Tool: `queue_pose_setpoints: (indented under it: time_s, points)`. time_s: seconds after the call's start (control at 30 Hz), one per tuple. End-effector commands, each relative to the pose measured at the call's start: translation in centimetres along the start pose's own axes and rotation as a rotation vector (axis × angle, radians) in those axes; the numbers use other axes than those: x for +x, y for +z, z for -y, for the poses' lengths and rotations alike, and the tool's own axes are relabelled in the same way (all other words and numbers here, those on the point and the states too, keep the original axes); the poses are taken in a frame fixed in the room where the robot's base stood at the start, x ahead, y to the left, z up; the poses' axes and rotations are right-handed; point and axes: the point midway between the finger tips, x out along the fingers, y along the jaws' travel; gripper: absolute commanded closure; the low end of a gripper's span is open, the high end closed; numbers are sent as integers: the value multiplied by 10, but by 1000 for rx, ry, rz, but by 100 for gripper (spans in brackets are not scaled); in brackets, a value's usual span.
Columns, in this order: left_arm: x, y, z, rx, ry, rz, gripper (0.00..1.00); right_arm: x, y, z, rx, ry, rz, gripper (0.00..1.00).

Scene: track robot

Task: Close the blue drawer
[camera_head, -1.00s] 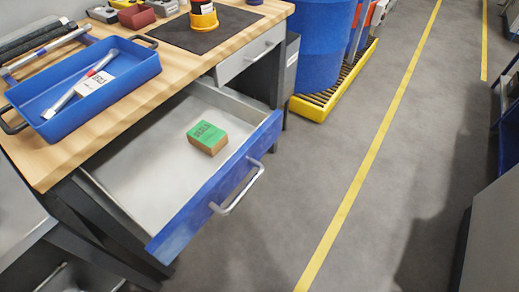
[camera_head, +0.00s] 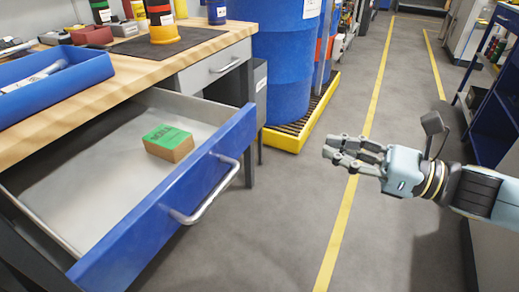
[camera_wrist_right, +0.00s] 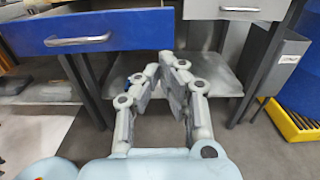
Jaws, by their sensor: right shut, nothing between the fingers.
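The blue drawer (camera_head: 165,210) is pulled out from under the workbench, with a metal bar handle (camera_head: 205,190) on its front. A green and brown box (camera_head: 168,142) lies inside it. My right gripper (camera_head: 330,149) is shut and empty, out over the floor to the right of the drawer, apart from it. In the right wrist view my fingers (camera_wrist_right: 165,56) point toward the bench, and the blue front (camera_wrist_right: 120,30) with its handle (camera_wrist_right: 78,40) shows at the upper left. My left gripper is not in view.
A grey drawer (camera_head: 215,66) beside the blue one is shut. A blue tray (camera_head: 60,80) sits on the wooden bench top. Blue barrels (camera_head: 290,60) stand on a yellow-edged pallet (camera_head: 290,137) behind. The floor between drawer and gripper is clear.

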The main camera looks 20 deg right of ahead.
Motion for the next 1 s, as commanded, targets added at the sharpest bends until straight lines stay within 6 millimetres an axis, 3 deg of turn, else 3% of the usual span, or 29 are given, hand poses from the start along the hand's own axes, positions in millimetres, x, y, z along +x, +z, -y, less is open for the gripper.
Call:
queue_pose_setpoints:
  time_s: [0.17, 0.5, 0.73, 1.0]
  points:
    - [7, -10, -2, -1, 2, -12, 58, 18, -1, 0, 3, -2, 6, 100]
    - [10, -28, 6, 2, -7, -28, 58, 86, 3, 2, 6, -10, 10, 100]
    - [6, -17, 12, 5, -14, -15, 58, 124, 3, 2, 8, -8, 6, 100]
    - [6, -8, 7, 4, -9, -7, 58, 139, 1, 2, 7, -6, 1, 100]
